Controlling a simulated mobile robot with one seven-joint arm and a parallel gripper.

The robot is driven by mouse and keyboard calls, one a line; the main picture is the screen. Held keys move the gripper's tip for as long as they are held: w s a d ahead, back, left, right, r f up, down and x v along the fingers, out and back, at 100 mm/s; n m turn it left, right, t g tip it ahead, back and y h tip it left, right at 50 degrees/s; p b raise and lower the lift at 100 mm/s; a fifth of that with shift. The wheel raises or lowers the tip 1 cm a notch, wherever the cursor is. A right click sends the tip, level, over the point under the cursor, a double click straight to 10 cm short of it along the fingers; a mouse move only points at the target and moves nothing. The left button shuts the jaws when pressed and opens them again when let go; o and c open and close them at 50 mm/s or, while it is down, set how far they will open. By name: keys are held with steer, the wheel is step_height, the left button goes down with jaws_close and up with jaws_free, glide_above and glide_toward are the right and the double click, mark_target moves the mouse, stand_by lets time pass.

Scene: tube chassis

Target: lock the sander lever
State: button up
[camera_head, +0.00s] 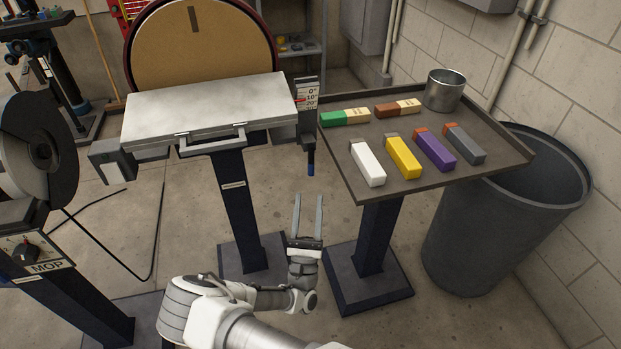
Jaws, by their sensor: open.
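The disc sander stands at the upper left, with a round tan sanding disc (200,45) behind a flat grey work table (208,106). At the table's right edge is an angle scale (307,95) with a red pointer. Below the scale hangs a short dark lever with a blue tip (311,168), pointing down. My gripper (308,200) is open and empty, fingers pointing up in the picture, just below the blue tip in the picture. I cannot tell the depth gap between the fingers and the lever; no contact is clear.
A tray stand (345,173) to the right holds several coloured bars and a metal cup (444,90). A grey bin (465,245) stands at the right. Another machine, with a dial marked MOP (40,258), is at the left. Floor shows between the sander post (236,205) and tray post.

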steer(key=v, duration=0.8)
steer(key=shift+s+f, duration=0.1)
steer(key=shift+f, duration=0.05)
